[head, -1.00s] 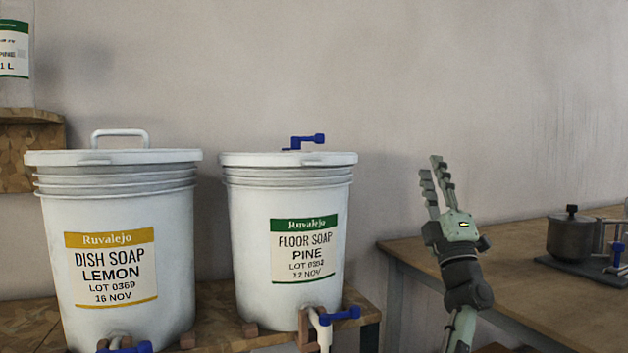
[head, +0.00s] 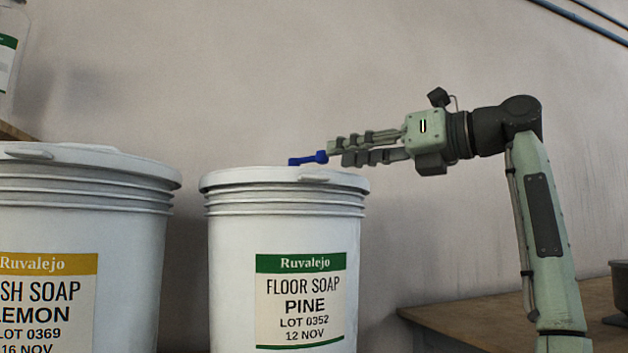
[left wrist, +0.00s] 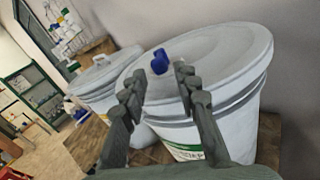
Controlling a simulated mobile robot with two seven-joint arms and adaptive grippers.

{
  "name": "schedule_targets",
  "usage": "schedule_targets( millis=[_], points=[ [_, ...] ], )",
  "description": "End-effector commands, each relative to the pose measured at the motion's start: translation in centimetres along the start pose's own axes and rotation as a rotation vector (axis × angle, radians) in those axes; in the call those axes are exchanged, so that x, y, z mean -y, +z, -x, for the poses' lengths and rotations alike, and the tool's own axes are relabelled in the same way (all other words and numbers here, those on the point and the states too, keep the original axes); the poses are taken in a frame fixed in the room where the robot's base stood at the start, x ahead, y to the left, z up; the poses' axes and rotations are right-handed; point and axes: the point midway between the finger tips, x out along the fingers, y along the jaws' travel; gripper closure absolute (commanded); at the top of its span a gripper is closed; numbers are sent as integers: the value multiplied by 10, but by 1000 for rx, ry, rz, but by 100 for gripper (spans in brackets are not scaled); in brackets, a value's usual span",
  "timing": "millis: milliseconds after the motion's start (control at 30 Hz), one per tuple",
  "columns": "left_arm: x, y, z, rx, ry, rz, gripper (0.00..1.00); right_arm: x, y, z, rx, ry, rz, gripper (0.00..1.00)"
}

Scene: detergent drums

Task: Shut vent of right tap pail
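The right tap pail (head: 230,240) is white with a green "Floor Soap Pine" label and a lid. Its blue vent (head: 308,159) stands on the lid. In the head view my left gripper (head: 338,152) reaches in level from the right, just above the lid, with its fingertips at the vent's right end. In the left wrist view the fingers are apart, and the blue vent (left wrist: 160,62) shows in line with the gap, around or just past the tips. I cannot tell whether they touch it. The pail's tap is out of view. My right gripper is not in view.
The left pail (head: 90,215), "Dish Soap Lemon", stands close to the left, with a narrow gap between. A wooden table (head: 480,310) with a dark pot (head: 620,285) is at the right. The wall is behind; the space above the lids is clear.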

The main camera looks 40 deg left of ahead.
Motion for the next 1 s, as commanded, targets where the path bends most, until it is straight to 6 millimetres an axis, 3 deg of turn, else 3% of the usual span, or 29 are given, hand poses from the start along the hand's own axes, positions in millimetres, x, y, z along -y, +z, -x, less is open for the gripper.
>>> schedule_targets(
  millis=[533,900,1000],
  points=[
    [-1,-1,-71,-6,0,3,70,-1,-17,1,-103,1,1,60],
    [-1,-1,-77,-4,-1,2,70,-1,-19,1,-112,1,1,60],
    [-1,-1,-77,-4,-1,2,82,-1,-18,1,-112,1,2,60]
  ],
)
